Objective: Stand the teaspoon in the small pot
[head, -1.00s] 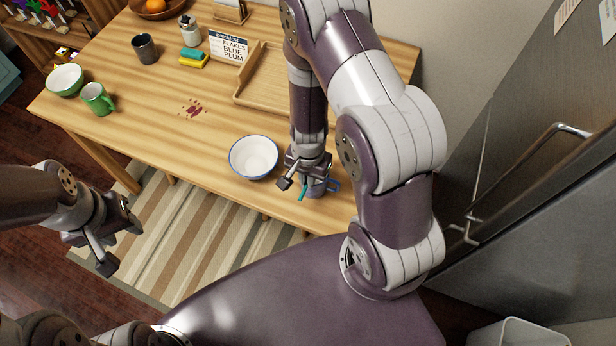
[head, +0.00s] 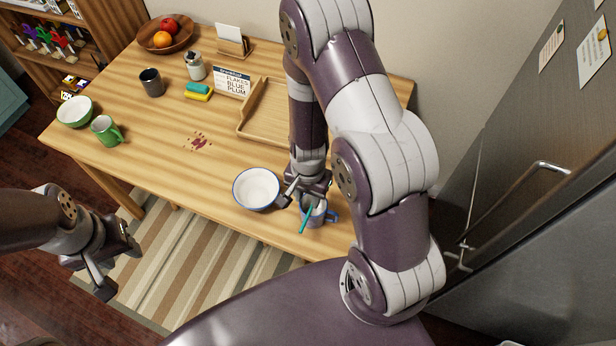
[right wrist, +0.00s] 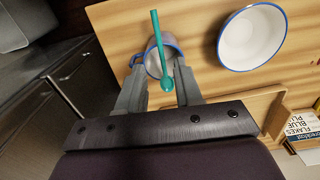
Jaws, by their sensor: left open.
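The teal teaspoon (head: 306,219) shows at a blue-rimmed mug (head: 317,213) near the table's front right edge. In the right wrist view the spoon (right wrist: 156,38) slants across the mug (right wrist: 174,47), its bowl end nearer my gripper. I cannot tell whether it stands in the mug or lies over it. My right gripper (head: 307,196) is close above, its fingers (right wrist: 160,82) apart with the spoon's bowl end between them. A small dark grey cup (head: 151,83), perhaps the small pot, stands upright at the back left. My left gripper (head: 119,266) is open and empty, off the table's front.
A white bowl (head: 257,188) is just left of my right gripper. A wooden tray (head: 262,127) lies behind it. A green mug (head: 105,131), a green bowl (head: 75,111), a lidded jar (head: 195,68) and sponges (head: 198,91) are left. The table's middle is mostly clear.

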